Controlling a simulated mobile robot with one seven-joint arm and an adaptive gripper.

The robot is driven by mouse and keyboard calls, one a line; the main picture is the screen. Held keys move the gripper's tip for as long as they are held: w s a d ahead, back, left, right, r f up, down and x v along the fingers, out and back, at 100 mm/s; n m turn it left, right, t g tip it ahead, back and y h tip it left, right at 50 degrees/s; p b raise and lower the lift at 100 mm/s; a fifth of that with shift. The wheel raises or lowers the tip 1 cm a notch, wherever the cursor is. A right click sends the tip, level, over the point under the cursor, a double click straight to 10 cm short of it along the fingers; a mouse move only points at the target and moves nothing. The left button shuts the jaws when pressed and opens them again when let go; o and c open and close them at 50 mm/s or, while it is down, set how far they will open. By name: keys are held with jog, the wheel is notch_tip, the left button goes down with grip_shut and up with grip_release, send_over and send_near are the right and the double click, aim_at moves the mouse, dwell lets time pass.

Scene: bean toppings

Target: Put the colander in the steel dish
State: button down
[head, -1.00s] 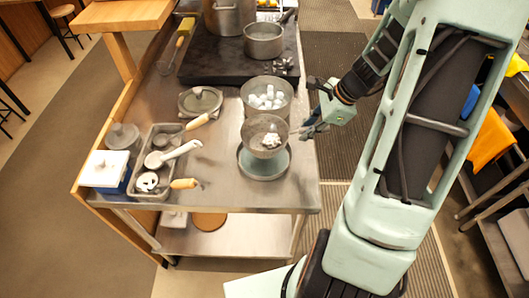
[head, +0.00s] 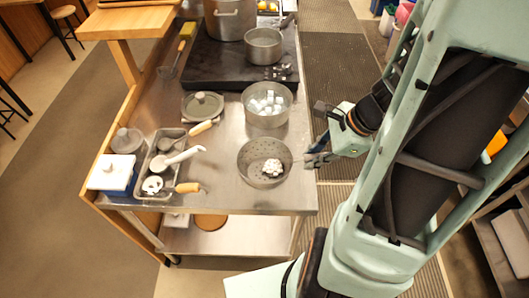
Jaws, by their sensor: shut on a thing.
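The colander (head: 250,157) is a round grey metal bowl with small holes, at the front right of the steel table in the head view. A lumpy white cluster (head: 270,171) lies in it. The colander is over the spot of the steel dish and hides it, so I cannot tell whether it rests inside or is just above. My gripper (head: 306,160) is at the colander's right rim, shut on it. The exact contact of the fingertips is small and hard to see.
A pot with white cubes (head: 267,119) stands just behind the colander. A lidded pan (head: 203,105) and a tray of utensils (head: 147,189) are to the left. A black stove (head: 213,70) with pots is at the back. Bare table lies between tray and colander.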

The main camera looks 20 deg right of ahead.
jog(key=shift+s+a+r, duration=0.25)
jog(key=shift+s+r, duration=0.1)
jog(key=shift+s, duration=0.1)
jog(key=shift+f, duration=0.1)
jog(key=shift+w+d+f+b, duration=0.6)
jog(key=shift+w+f+b, duration=0.7)
jog(key=shift+w+f, duration=0.9)
jog(key=shift+w+d+f+b, duration=0.65)
jog(key=shift+w+f+b, duration=0.7)
jog(key=shift+w+f, duration=0.75)
jog(key=shift+w+d+f+b, duration=0.6)
jog(key=shift+w+f+b, duration=0.7)
jog(key=shift+w+f, duration=0.9)
jog(key=shift+f, duration=0.1)
jog(key=c, duration=1.8)
grip_release()
jog(key=shift+c, duration=0.2)
